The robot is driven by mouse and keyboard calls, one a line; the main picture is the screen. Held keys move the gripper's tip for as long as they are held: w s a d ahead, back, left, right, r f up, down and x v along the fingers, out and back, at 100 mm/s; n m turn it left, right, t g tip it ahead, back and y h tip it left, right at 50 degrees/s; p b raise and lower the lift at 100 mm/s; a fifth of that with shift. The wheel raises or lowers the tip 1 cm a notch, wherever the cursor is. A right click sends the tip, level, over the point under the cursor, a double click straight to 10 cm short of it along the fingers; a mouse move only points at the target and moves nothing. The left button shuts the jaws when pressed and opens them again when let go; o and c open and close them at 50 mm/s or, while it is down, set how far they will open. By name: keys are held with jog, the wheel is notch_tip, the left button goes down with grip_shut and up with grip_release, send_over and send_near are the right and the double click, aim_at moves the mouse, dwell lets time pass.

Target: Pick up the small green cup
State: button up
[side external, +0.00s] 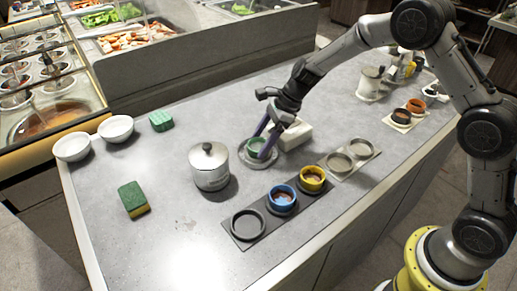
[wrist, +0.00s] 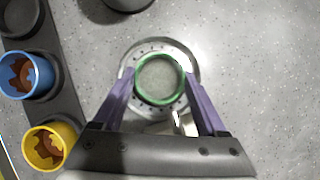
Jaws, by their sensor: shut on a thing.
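The small green cup (wrist: 160,98) has a green rim and a pale grey-green inside. It sits within a round metal saucer (wrist: 160,44) with small holes around its rim. In the side view the cup (side external: 254,145) is partly hidden by the fingers, and the saucer (side external: 246,162) rests on the grey counter. My gripper (wrist: 160,75) has its two purple fingers on opposite sides of the cup, shut on it. It points down at the cup in the side view (side external: 259,151). I cannot tell whether the cup is clear of the saucer's bottom.
A lidded metal pot (side external: 210,170) stands left of the saucer. A white block (side external: 294,134) lies close behind my gripper. A dark tray (side external: 262,236) in front holds a blue cup (side external: 282,198) and a yellow cup (side external: 312,179). A green sponge (side external: 133,198) lies at left; counter around it is clear.

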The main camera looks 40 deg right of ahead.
notch_tip(320, 180, up, 10)
dwell(0.6)
jog(key=shift+r, duration=0.1)
